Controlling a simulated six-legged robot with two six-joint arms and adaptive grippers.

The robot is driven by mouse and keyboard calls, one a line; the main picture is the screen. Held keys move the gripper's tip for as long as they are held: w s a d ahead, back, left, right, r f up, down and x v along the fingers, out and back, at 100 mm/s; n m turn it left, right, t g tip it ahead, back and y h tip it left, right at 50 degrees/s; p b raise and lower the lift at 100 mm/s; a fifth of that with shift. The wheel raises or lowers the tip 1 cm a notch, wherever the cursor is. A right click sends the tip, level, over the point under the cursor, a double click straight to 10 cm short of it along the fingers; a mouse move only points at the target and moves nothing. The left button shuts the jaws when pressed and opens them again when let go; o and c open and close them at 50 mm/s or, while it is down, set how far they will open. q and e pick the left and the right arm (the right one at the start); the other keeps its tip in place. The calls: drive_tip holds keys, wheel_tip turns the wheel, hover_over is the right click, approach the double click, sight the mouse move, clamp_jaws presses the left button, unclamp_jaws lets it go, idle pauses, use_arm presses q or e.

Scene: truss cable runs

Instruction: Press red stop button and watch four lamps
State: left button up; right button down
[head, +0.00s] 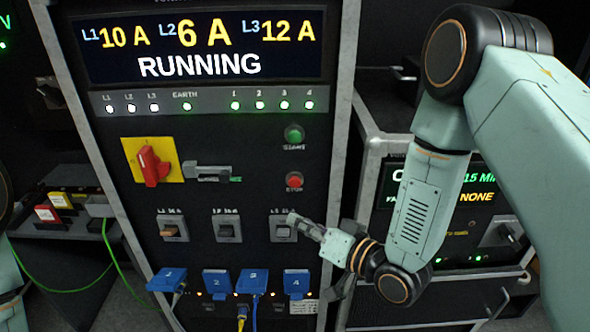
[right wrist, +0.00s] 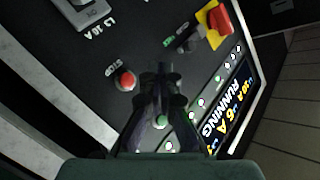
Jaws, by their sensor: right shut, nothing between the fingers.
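The red stop button (head: 294,180) sits on the black panel below the green start button (head: 293,134). The four numbered lamps (head: 272,105) in the row above glow green. My right gripper (head: 292,218) is shut and empty, its tip in front of the panel, below the stop button in the head view. In the right wrist view the stop button (right wrist: 125,80) shows left of the shut fingertips (right wrist: 160,68), apart from them in the picture. The green start button (right wrist: 160,121) shows partly behind the fingers. My left gripper is out of view.
The display (head: 200,48) reads RUNNING, with 10 A, 6 A and 12 A. A red rotary handle (head: 152,166) on a yellow plate is at left. Several breaker switches (head: 173,229) and blue plugs (head: 220,284) with cables sit lower. Another unit (head: 470,185) stands at right.

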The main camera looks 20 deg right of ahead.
sight(295, 182)
drive_tip(key=shift+w, duration=0.1)
drive_tip(key=shift+w, duration=0.1)
drive_tip(key=shift+w+d+r+b, duration=0.1)
drive_tip(key=shift+w+d+b, duration=0.25)
drive_tip(key=shift+w, duration=1)
drive_tip(key=shift+w+d+f+b, duration=0.15)
drive_tip(key=shift+w+d, duration=0.3)
drive_tip(key=shift+w, duration=0.95)
drive_tip(key=shift+w+d+r+b, duration=0.15)
drive_tip(key=shift+w+d+b, duration=0.2)
drive_tip(key=shift+w, duration=1)
drive_tip(key=shift+w, duration=0.15)
drive_tip(key=shift+w+d, duration=0.15)
drive_tip(key=shift+w, duration=0.15)
drive_tip(key=shift+w+d, duration=0.1)
drive_tip(key=shift+w, duration=0.25)
drive_tip(key=shift+s+a, duration=0.2)
drive_tip(key=shift+s, duration=0.6)
